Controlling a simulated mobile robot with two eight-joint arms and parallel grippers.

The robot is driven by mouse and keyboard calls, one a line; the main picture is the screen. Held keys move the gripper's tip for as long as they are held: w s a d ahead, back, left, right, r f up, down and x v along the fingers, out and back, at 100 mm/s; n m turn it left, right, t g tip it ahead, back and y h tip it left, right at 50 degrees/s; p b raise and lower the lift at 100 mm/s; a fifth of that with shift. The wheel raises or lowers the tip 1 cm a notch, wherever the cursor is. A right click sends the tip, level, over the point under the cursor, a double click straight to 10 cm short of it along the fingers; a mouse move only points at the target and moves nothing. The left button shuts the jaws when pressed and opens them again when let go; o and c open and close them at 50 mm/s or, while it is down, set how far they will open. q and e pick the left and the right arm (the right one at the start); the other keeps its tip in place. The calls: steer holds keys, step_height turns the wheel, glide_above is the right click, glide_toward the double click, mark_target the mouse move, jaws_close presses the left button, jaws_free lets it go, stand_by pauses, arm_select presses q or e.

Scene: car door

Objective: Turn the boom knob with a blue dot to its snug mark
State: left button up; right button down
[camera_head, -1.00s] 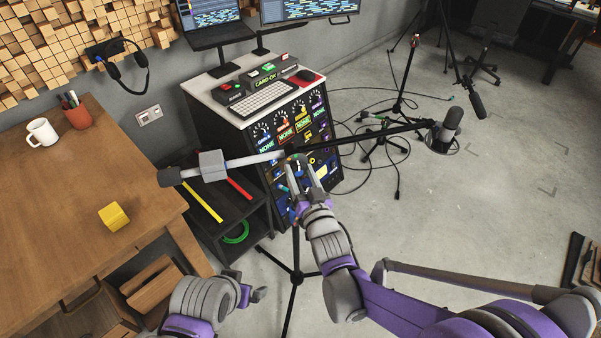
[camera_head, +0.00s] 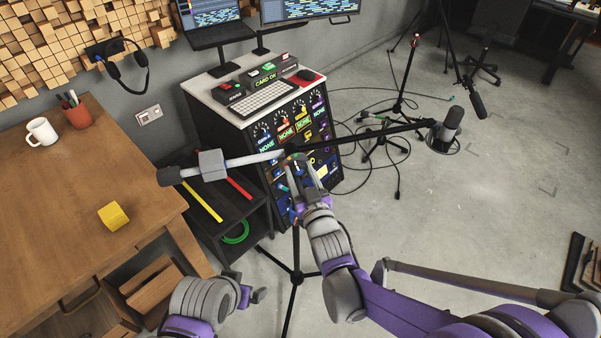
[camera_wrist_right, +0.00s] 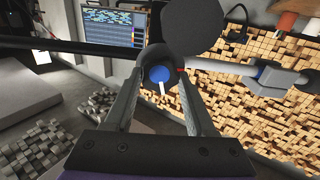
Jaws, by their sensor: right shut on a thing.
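The boom knob has a blue dot (camera_wrist_right: 160,74) on its face and a pale pointer line running down from it in the right wrist view. My right gripper (camera_wrist_right: 161,76) is shut on this knob, one finger on each side. A small red mark shows just right of the knob, by the right fingertip. In the head view my right gripper (camera_head: 298,165) reaches up to the joint below the boom arm (camera_head: 250,160); the knob is small there. My left gripper (camera_head: 252,296) hangs low beside the table, away from the boom; its opening is unclear.
The boom carries a microphone (camera_head: 445,130) on the right and a grey block (camera_head: 212,163) on the left. Its tripod stand (camera_head: 297,275) is on the floor. An equipment rack (camera_head: 285,125) stands close behind, and a wooden table (camera_head: 75,200) at left. Floor on the right is mostly clear.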

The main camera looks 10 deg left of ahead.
steer(key=shift+n, duration=2.1)
steer(key=shift+c, duration=1.1)
jaws_free()
steer(key=shift+s, duration=0.1)
steer(key=v, duration=1)
steer(key=shift+s+d+b, duration=0.25)
steer(key=shift+s+b, duration=0.05)
steer(key=shift+b, duration=0.15)
